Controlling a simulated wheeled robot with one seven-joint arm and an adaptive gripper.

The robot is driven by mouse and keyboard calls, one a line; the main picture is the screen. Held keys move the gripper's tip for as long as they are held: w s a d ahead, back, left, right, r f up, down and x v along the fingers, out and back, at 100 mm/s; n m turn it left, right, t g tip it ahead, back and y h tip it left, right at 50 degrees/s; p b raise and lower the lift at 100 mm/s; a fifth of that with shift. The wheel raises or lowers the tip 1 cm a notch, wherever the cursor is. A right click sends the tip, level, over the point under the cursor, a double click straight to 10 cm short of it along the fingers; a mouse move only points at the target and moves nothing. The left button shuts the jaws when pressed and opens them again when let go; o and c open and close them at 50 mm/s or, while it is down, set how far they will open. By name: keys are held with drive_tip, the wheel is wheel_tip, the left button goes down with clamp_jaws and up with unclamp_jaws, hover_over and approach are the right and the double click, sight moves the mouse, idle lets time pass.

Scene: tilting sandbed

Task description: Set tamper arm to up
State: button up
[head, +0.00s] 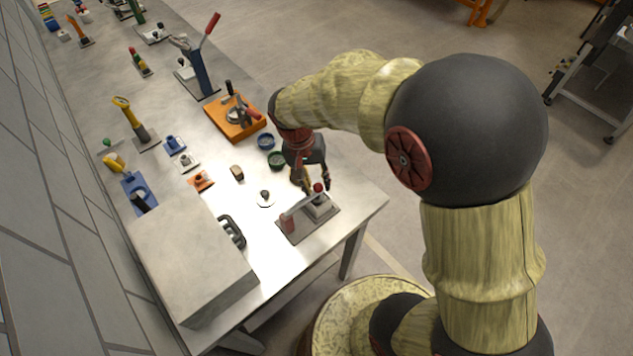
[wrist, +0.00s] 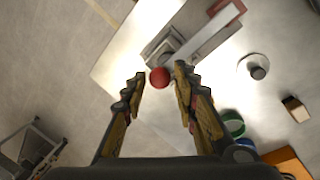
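The tamper arm (head: 301,204) is a pale bar on a grey base plate (head: 294,236) at the table's near right corner. It runs from a red hinge block (head: 288,223) to a red ball knob (head: 319,187) and looks low, close to level over a small block. The wrist view also shows the pale bar (wrist: 208,36) and the knob (wrist: 160,77). My gripper (head: 315,181) is open above the knob end. In the wrist view the knob appears between my fingertips, with a gap on each side. I cannot tell the height between them.
A white disc with a dark knob (head: 265,198), a green bowl (head: 276,159) and a blue bowl (head: 265,142) stand nearby. An orange board (head: 222,127) with a clamp-like device lies farther back. A large grey box (head: 190,255) fills the near left. Open floor lies right of the table.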

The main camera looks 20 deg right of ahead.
drive_tip(key=shift+c, duration=0.4)
clamp_jaws()
